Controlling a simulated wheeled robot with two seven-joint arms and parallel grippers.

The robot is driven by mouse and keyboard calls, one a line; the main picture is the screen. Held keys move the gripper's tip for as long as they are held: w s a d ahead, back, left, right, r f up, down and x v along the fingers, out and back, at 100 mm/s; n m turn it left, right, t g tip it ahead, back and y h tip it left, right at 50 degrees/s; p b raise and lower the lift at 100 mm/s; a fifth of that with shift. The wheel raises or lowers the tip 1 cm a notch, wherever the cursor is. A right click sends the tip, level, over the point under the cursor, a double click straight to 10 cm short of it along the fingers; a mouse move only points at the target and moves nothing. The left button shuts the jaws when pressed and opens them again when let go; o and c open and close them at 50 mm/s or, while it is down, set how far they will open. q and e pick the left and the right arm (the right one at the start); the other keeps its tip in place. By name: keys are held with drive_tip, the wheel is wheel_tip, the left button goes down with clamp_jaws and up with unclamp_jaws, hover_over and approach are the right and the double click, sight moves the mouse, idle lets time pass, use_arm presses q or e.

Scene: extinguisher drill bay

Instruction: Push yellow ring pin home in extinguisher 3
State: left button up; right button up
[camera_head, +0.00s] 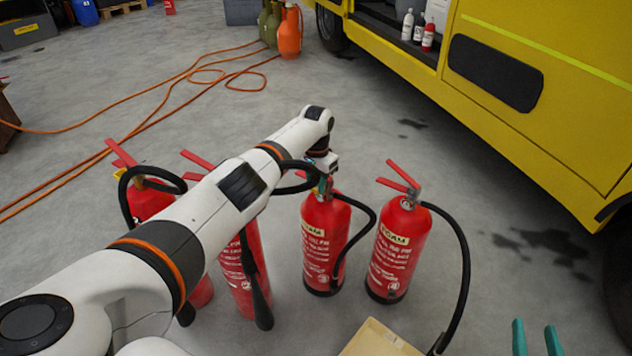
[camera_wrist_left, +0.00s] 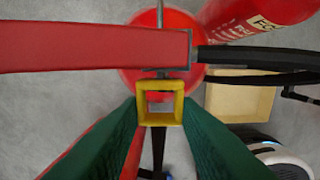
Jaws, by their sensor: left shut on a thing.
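Extinguisher 3 (camera_head: 322,248) is red and stands upright, third from the left in the row. My left gripper (camera_head: 324,182) is at its head, with the arm crossing in front of the two left extinguishers. In the left wrist view, the green fingers (camera_wrist_left: 160,112) are shut on the yellow ring pin (camera_wrist_left: 160,86), a square yellow loop. The ring sits beside the red lever (camera_wrist_left: 95,50), above the red body. How deep the pin sits cannot be told. My right gripper (camera_head: 536,338) shows two teal fingertips apart, empty, at the bottom right.
Another red extinguisher (camera_head: 399,255) stands close on the right, its black hose (camera_head: 466,270) curving to the floor. Two more (camera_head: 150,200) (camera_head: 258,262) stand left, partly behind my arm. A pale box (camera_head: 372,335) lies in front. A yellow truck (camera_head: 540,120) is at right.

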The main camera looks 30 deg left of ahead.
drive_tip(key=shift+r, duration=0.1)
drive_tip(key=shift+w, duration=0.1)
idle(0.3)
drive_tip(key=shift+f+g, duration=0.3)
drive_tip(key=shift+s+d+f, duration=0.1)
drive_tip(key=shift+s+f, duration=0.1)
drive_tip(key=shift+f, duration=0.05)
drive_tip(key=shift+f+g, duration=0.2)
drive_tip(key=shift+g, duration=0.1)
drive_tip(key=shift+s+d+f, duration=0.1)
drive_tip(key=shift+f, duration=0.1)
drive_tip(key=shift+r, duration=0.1)
idle(0.3)
